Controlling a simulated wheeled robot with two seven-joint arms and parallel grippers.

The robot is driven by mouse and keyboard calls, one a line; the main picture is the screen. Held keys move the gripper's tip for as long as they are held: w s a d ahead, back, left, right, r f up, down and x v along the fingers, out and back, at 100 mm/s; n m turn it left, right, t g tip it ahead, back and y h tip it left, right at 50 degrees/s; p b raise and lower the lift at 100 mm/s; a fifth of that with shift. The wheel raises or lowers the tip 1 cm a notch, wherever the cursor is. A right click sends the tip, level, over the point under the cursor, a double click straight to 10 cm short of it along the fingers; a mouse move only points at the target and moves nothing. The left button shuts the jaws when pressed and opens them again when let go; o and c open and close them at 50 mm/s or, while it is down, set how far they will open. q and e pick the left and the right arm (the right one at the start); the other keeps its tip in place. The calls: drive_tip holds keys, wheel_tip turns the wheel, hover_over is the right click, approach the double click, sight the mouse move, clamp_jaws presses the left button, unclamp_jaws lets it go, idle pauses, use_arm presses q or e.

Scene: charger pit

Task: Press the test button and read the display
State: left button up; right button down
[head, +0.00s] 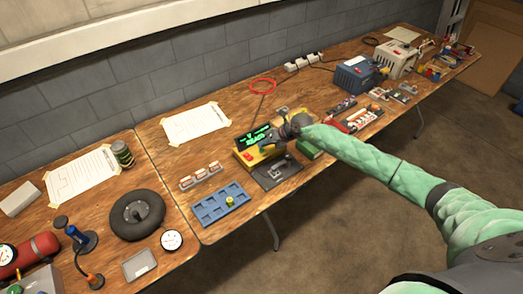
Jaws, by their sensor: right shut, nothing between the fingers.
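A yellow test device (248,159) stands on the wooden table near the middle of the view. Its dark display (254,137) shows green text; the larger line looks like "READY", and the smaller text is too small to read. A red button (250,155) shows on its front left. My right gripper (266,146) is shut and empty, with its tips over or at the right part of the device. I cannot tell whether they touch it. The gripper and wrist hide part of the device. My left gripper is not in view.
A blue tray (219,203) and a dark plate (277,171) lie in front of the device. A green box (310,149) is right of it. A paper sheet (195,123) lies behind left. A blue charger (354,76) stands farther right. Bare wood lies left of the device.

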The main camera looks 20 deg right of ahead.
drive_tip(key=shift+f, duration=0.1)
idle(0.7)
drive_tip(key=shift+f, duration=0.3)
idle(0.3)
drive_tip(key=shift+f+b, duration=0.45)
drive_tip(key=shift+b, duration=0.1)
idle(0.4)
drive_tip(key=shift+r, duration=0.1)
drive_tip(key=shift+r+p, duration=0.55)
drive_tip(key=shift+r, duration=0.2)
